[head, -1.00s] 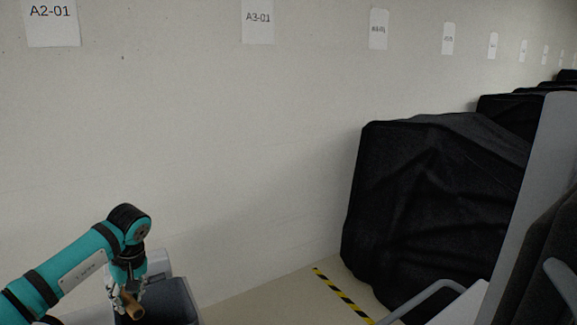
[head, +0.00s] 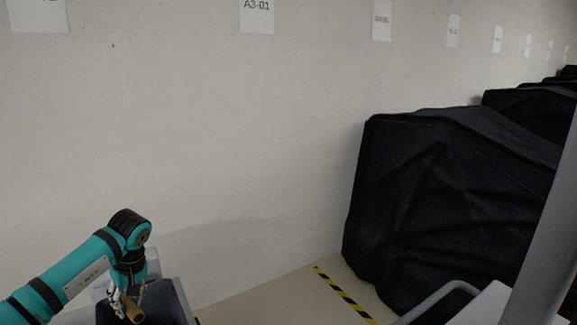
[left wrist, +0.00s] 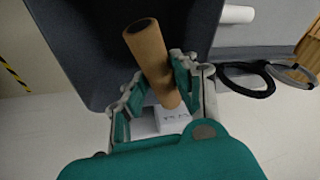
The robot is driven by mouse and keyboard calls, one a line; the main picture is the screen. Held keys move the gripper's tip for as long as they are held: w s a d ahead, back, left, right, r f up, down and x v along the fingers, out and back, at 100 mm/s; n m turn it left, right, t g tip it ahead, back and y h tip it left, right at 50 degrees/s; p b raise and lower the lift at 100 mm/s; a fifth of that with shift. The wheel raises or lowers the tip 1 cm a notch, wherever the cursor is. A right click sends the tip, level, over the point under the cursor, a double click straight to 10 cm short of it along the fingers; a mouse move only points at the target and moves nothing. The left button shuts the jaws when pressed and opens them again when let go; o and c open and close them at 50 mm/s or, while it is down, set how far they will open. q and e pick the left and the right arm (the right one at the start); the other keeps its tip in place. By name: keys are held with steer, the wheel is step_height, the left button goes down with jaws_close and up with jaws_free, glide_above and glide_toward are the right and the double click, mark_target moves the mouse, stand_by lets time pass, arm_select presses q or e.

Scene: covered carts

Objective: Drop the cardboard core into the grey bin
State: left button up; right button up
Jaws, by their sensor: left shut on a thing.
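My left gripper (head: 127,300) is shut on the cardboard core (head: 132,309), a short brown tube with a dark open end. In the left wrist view the core (left wrist: 152,55) sticks out tilted from between the fingers of the gripper (left wrist: 157,92). Behind and below it is a dark grey box-like thing (head: 172,301), which also fills much of the left wrist view (left wrist: 90,50). It looks like the grey bin, but I cannot tell whether the core is over its opening or inside its rim. My right gripper is not in view.
A black covered cart (head: 450,200) stands at the right, with more behind. A yellow-black floor stripe (head: 345,295) runs before it. In the left wrist view a white roll (left wrist: 237,14) and a black cable loop (left wrist: 250,90) lie beside the dark grey thing.

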arm_select(q)
steer(key=shift+s+r, duration=0.1)
steer(key=shift+s, duration=0.1)
steer(key=o, duration=0.9)
steer(key=shift+w, duration=0.1)
steer(key=shift+c, duration=0.2)
steer(key=shift+r, duration=0.2)
steer(key=v, duration=1.1)
steer(key=shift+d+r, duration=0.15)
steer(key=shift+r, duration=0.1)
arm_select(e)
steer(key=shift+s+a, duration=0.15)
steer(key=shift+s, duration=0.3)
